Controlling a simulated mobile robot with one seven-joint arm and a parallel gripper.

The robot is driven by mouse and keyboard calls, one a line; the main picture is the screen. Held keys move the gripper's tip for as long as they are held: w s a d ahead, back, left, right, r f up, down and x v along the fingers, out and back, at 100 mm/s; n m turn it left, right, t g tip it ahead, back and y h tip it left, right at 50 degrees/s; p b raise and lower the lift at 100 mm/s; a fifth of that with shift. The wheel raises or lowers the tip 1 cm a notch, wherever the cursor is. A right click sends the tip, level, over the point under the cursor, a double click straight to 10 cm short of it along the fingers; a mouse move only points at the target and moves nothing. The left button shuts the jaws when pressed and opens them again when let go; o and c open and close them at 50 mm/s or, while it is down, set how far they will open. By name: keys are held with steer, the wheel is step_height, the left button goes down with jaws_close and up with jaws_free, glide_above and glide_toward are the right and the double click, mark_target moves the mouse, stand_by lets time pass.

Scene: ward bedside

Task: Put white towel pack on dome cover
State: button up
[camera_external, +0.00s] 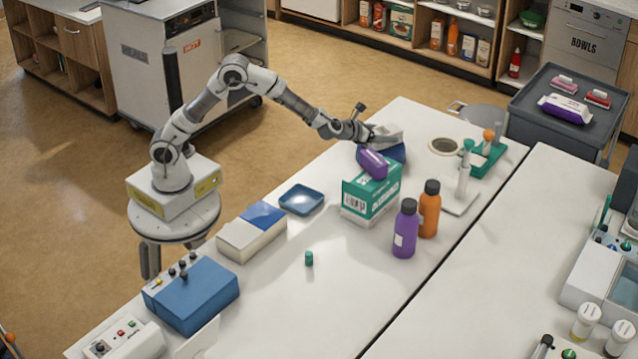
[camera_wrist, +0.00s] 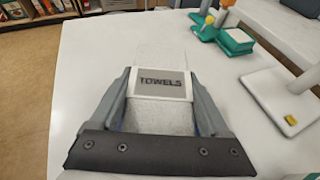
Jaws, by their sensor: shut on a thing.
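My gripper (camera_external: 374,134) is shut on the white towel pack (camera_external: 388,137), above the far part of the white table. In the wrist view the fingers of my gripper (camera_wrist: 158,84) clasp both sides of the towel pack (camera_wrist: 160,118), and its "TOWELS" label faces up. A blue rounded thing (camera_external: 396,154), which looks like the dome cover, shows just below the pack in the external view. It is partly hidden by the pack, the green box and a purple item. I cannot tell whether the pack touches it. The dome cover is not visible in the wrist view.
A green-and-white box (camera_external: 369,198) with a purple item (camera_external: 373,164) at its top stands in front. Purple (camera_external: 405,230) and orange (camera_external: 429,210) bottles stand beside it. A white stand (camera_external: 461,197) and green rack (camera_external: 484,160) are to the right. A blue tray (camera_external: 301,199) lies left.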

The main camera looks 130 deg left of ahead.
steer(key=shift+f, duration=0.1)
steer(key=o, duration=1.4)
steer(key=shift+c, duration=0.2)
steer(key=shift+r, duration=0.35)
steer(key=v, duration=1.1)
steer(key=shift+s+d+p, duration=0.2)
steer(key=shift+d+p, duration=0.2)
